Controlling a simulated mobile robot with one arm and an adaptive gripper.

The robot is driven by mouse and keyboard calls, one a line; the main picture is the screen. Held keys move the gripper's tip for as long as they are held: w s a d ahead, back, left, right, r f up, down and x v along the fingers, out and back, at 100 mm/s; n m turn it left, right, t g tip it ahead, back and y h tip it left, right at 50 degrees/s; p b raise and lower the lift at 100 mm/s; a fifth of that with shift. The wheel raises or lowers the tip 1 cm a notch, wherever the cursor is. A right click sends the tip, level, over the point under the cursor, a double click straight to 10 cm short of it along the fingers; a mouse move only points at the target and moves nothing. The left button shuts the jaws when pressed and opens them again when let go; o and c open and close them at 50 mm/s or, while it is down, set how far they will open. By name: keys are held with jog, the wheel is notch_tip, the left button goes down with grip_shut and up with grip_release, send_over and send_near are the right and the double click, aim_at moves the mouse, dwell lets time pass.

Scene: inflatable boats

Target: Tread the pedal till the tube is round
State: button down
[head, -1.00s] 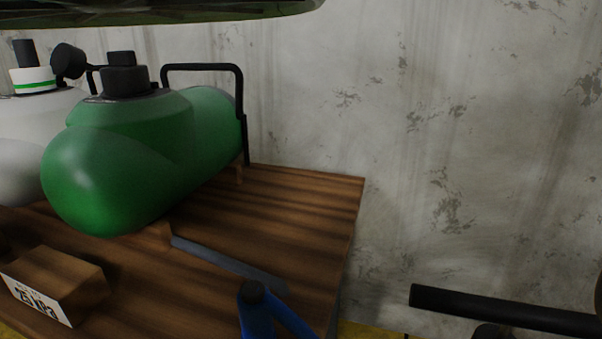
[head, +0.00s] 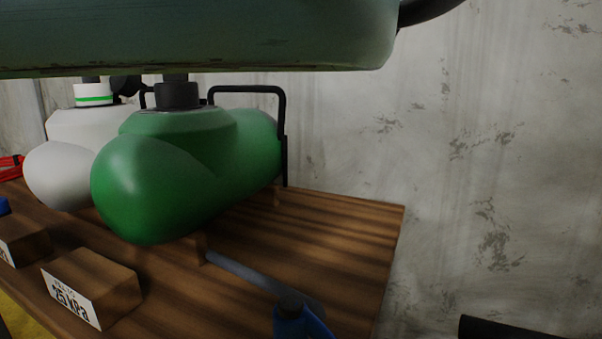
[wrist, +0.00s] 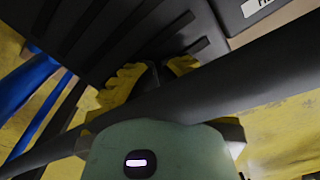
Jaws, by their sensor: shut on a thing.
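A green tube (head: 150,190) with a black cap on top lies on the wooden bench in the head view. It looks plump and smooth, and its top is partly cut off by a large dark shape above. A black ribbed plate (wrist: 130,30), perhaps the pedal, lies just beyond the fingertips. My gripper does not show in the head view.
A white tube (head: 62,165) lies left of the green one. A block labelled 25 kPa (head: 95,287) stands on the bench's front part. A blue-handled tool (head: 295,322) is near the bench's right edge. A concrete wall (head: 500,170) stands behind. Blue legs (wrist: 30,85) show in the wrist view.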

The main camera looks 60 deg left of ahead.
jog(key=r+p, duration=0.6)
jog(key=shift+w+a+r, duration=0.1)
jog(key=shift+a+r, duration=0.25)
jog(key=shift+r, duration=0.05)
jog(key=shift+d+r, duration=0.1)
jog(key=shift+r, duration=0.05)
jog(key=shift+s+d, duration=0.1)
jog(key=shift+s, duration=0.15)
jog(key=shift+w, duration=0.1)
dwell(0.4)
